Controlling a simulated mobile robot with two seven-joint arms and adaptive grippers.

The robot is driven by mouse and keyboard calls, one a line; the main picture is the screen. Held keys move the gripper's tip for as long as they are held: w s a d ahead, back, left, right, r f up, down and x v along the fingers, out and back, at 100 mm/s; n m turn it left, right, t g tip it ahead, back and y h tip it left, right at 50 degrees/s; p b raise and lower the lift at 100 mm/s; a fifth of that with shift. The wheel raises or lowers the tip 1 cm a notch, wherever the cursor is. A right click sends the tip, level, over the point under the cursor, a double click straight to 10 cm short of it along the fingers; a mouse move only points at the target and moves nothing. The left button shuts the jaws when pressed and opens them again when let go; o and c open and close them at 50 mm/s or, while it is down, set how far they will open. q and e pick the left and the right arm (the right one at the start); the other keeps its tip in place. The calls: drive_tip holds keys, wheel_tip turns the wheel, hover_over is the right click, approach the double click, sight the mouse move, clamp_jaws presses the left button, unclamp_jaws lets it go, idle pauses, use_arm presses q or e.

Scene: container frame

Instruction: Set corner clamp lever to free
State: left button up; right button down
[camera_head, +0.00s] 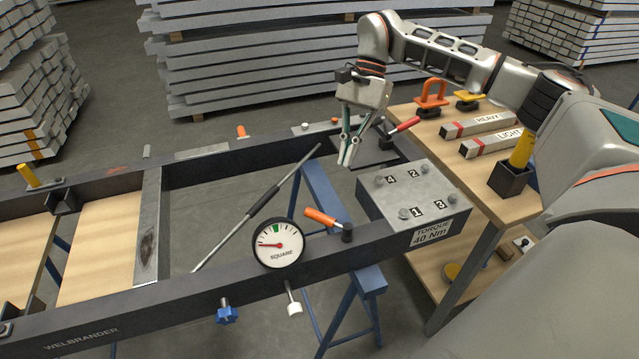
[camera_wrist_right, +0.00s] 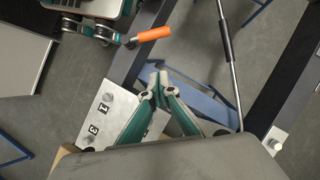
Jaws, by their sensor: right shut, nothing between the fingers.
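An orange-handled lever (camera_head: 321,217) sits on a dark pivot on the near rail, beside the torque plate; its handle points up-left. It also shows in the right wrist view (camera_wrist_right: 152,35). A red-handled lever (camera_head: 404,126) sits at the far corner of the frame. I cannot tell from any label which lever is the corner clamp's. My right gripper (camera_head: 346,160) hangs above the frame's right end, fingers down, shut and empty. It is left of the red handle in the picture and apart from the orange one. My left gripper is not in the head view.
A dial marked SQUARE (camera_head: 278,243) stands on the near rail (camera_head: 180,297). The bolted torque plate (camera_head: 415,195) is at right. A long rod (camera_head: 258,205) slants across the frame opening.

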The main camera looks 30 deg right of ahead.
sight(326, 220)
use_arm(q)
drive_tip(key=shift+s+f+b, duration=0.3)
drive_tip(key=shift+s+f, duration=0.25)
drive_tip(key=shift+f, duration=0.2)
use_arm(e)
drive_tip(key=s+a+f, duration=0.3)
drive_tip(key=a+f, duration=0.4)
drive_tip(key=shift+s+f, duration=0.3)
drive_tip(key=shift+f, duration=0.1)
